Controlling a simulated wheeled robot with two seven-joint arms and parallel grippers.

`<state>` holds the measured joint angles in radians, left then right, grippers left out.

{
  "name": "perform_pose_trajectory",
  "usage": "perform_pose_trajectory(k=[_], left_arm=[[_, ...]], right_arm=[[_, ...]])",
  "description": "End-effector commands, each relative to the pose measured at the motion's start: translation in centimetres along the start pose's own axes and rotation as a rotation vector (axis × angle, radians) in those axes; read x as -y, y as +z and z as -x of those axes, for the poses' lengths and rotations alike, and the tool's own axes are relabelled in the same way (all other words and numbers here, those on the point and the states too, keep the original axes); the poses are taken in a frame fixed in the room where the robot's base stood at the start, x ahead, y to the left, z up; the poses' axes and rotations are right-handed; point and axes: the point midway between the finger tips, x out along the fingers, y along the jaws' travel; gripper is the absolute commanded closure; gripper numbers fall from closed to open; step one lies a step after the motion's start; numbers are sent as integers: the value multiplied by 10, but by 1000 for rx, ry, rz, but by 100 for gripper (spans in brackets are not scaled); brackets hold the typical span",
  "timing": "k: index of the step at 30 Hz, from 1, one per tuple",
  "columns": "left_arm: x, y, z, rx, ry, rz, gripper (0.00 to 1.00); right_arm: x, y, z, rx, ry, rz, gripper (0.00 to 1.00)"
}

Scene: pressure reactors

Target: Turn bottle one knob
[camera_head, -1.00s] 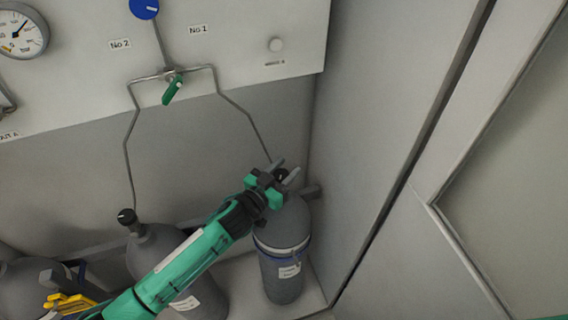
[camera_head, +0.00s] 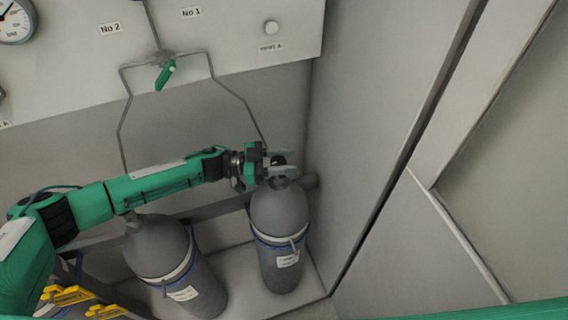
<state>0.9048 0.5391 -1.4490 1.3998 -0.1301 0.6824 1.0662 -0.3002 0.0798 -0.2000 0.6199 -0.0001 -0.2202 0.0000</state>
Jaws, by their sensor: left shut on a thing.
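The right-hand grey bottle (camera_head: 280,212) stands in the corner, its pipe leading up toward the "No 1" label (camera_head: 191,12). Its small black knob (camera_head: 278,160) is on top at the neck. My left gripper (camera_head: 280,162) reaches in from the left, level with the bottle's top. Its two grey fingers lie on either side of the knob, shut on it. The gripper partly hides the knob and the pipe's lower end. My right gripper is not in view.
A second grey bottle (camera_head: 160,248) stands to the left, under my left arm. A green valve handle (camera_head: 165,75) and a gauge (camera_head: 13,20) are on the panel above. The side wall (camera_head: 375,100) is close on the right. Yellow parts (camera_head: 66,295) show at the lower left.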

Motion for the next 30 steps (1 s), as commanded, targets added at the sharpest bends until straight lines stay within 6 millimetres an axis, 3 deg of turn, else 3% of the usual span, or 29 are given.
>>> perform_pose_trajectory(k=[3,10,29,30], left_arm=[[1,2,0,-1,73,-5,83],[-2,0,-1,-2,171,-3,83],[-2,-2,-1,-3,213,-2,83],[-2,-2,-1,-3,213,-2,53]], right_arm=[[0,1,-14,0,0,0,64],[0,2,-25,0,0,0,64],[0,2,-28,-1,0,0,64],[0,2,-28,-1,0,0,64]])
